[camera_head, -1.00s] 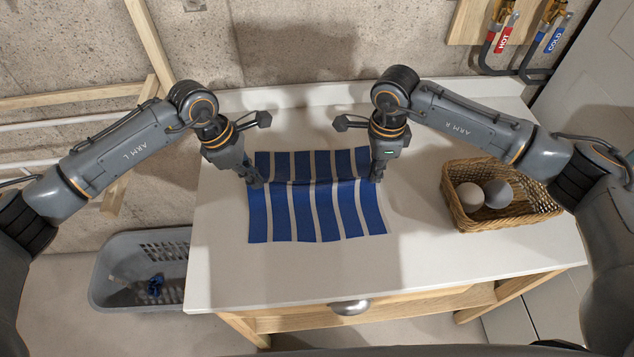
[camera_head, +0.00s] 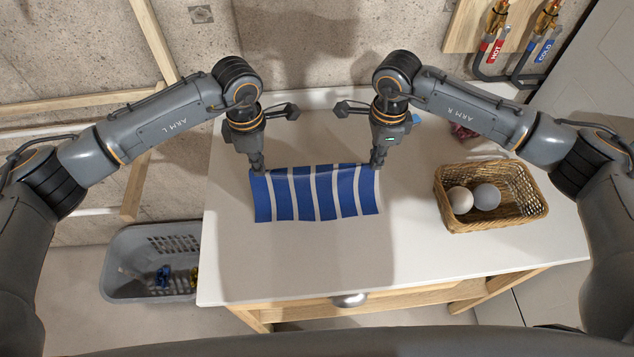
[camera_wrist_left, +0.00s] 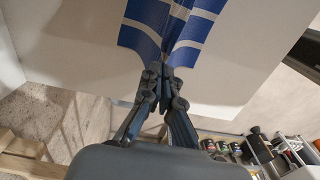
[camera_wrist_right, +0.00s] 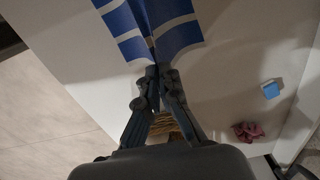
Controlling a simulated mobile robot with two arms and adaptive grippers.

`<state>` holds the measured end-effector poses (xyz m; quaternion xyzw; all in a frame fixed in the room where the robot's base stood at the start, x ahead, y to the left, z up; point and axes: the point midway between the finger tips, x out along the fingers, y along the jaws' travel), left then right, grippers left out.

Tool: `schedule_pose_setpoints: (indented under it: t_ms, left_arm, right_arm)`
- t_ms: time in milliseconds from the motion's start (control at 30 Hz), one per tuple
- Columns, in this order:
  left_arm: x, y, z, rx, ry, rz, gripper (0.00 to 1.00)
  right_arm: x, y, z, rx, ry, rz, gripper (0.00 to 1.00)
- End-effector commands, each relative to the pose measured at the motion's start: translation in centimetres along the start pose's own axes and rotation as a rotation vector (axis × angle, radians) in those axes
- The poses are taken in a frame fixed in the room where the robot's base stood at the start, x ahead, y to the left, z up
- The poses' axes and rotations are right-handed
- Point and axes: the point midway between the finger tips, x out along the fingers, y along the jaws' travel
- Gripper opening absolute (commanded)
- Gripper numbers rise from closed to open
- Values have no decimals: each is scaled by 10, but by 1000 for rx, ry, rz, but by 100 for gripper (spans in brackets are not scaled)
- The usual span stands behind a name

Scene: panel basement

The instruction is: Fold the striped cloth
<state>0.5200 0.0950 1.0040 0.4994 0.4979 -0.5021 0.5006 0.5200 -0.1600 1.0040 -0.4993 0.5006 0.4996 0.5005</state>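The blue and white striped cloth (camera_head: 315,195) lies on the white table top (camera_head: 300,260), its far edge raised a little. My left gripper (camera_head: 258,170) is shut on its far left corner, and my right gripper (camera_head: 376,166) is shut on its far right corner. In the left wrist view the cloth (camera_wrist_left: 172,28) runs up from the closed fingertips (camera_wrist_left: 163,72). In the right wrist view the cloth (camera_wrist_right: 150,30) likewise meets the closed fingertips (camera_wrist_right: 155,75). Both wrist views show a crease in the cloth at the fingertips.
A wicker basket (camera_head: 497,222) with two balls stands on the table at the right. A blue block (camera_wrist_right: 271,89) and a dark red crumpled cloth (camera_wrist_right: 248,132) lie behind the right gripper. A grey plastic basket (camera_head: 130,285) is on the floor at left. The table front is clear.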

Motion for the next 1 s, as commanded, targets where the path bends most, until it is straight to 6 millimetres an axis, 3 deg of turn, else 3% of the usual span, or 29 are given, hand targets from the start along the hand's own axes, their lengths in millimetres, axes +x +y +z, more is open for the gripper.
schedule_pose_setpoints:
  t_ms: [33, 500, 1000]
  left_arm:
    - [-18, 1, 0, -2, 14, 1, 0]
    - [-83, 0, 1, -2, 7, 0, 0]
    - [-93, 0, 1, -2, 6, -1, 0]
  right_arm:
    - [-17, 0, 0, 0, 0, 0, 0]
    - [-83, 0, 1, 0, 1, 1, 0]
    - [-93, 0, 1, 0, 0, 1, 0]
